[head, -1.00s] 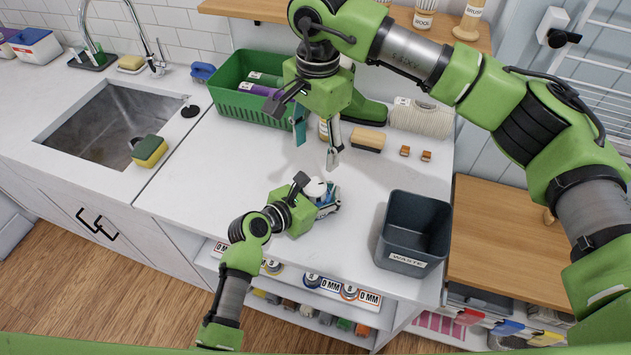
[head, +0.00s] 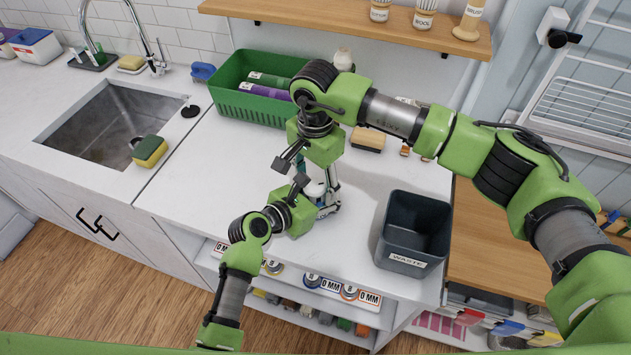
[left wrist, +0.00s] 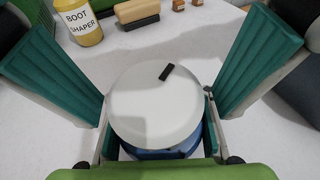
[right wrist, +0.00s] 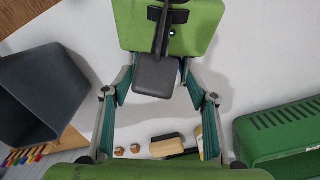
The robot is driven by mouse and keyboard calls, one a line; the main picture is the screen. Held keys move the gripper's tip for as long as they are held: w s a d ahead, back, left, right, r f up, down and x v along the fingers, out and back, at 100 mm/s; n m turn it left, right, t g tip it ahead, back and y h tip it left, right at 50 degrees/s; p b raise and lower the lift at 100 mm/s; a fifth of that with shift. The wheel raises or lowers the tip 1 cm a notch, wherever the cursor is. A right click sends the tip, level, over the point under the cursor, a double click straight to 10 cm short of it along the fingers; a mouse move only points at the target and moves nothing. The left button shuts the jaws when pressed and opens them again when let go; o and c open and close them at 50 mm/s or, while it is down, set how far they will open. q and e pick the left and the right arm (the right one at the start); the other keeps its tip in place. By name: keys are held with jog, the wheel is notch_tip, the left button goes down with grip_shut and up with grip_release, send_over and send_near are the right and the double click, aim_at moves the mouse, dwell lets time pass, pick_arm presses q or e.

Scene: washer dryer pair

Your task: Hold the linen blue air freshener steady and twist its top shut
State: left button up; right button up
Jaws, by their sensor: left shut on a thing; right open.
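The air freshener has a round white top with a black mark (left wrist: 155,100) and a blue body (left wrist: 168,150), seen from above in the left wrist view. In the head view, its white top (head: 314,188) is partly covered by my arms. My left gripper (head: 318,208) is shut on the air freshener low on the worktop. My right gripper (head: 318,186) is open and points down from above, with its fingers around or just over the top; I cannot tell whether they touch.
A dark waste bin (head: 412,232) stands to the right, near the worktop edge. The sink (head: 105,125) is left. The worktop left of the grippers is clear.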

jog(key=c, duration=1.1)
jog(key=shift+m, duration=3)
jog(key=o, duration=1.1)
